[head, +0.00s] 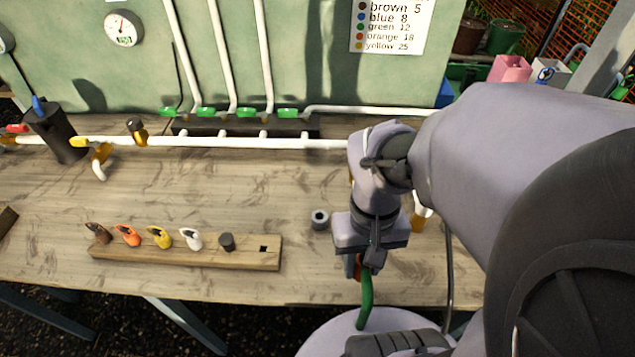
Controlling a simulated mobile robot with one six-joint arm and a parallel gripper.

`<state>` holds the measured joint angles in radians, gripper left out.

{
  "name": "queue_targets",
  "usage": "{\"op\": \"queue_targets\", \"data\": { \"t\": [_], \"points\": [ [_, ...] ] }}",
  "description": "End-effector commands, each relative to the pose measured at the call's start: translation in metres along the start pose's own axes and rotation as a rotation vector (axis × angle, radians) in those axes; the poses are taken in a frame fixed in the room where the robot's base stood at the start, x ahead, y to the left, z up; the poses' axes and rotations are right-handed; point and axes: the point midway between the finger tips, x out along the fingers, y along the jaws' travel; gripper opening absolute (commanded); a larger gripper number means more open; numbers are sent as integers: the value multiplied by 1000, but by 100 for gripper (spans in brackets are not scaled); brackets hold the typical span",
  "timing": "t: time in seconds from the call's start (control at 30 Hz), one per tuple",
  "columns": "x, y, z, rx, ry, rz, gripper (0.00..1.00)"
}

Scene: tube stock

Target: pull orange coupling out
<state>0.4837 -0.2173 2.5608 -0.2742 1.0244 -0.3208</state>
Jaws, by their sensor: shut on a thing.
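An orange ring-shaped piece (127,235) stands in the wooden strip (185,255), between a brown one (98,232) and a yellow one (159,236). My gripper (363,266) is well to the right of the strip, pointing down near the table's front edge. It is shut on a small part, mostly hidden by the fingers; a bit of orange-brown shows there. A green hose (365,302) hangs down from the fingers. I cannot tell whether the held part is an orange coupling.
A white piece (190,238), a dark plug (227,241) and a square hole are also in the strip. A grey ring (320,219) lies left of my gripper. A white pipe (215,142) with valves crosses the table's back.

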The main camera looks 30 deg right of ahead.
Motion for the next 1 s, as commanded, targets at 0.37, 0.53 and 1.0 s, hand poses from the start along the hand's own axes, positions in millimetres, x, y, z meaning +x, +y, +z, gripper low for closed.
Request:
{"op": "queue_targets", "data": {
  "t": [0.37,0.53,1.0],
  "points": [
    [-44,0,-5,1,86,4,0],
    [-56,0,-4,1,87,4,0],
    [-67,1,-3,4,85,4,0]
  ]
}}
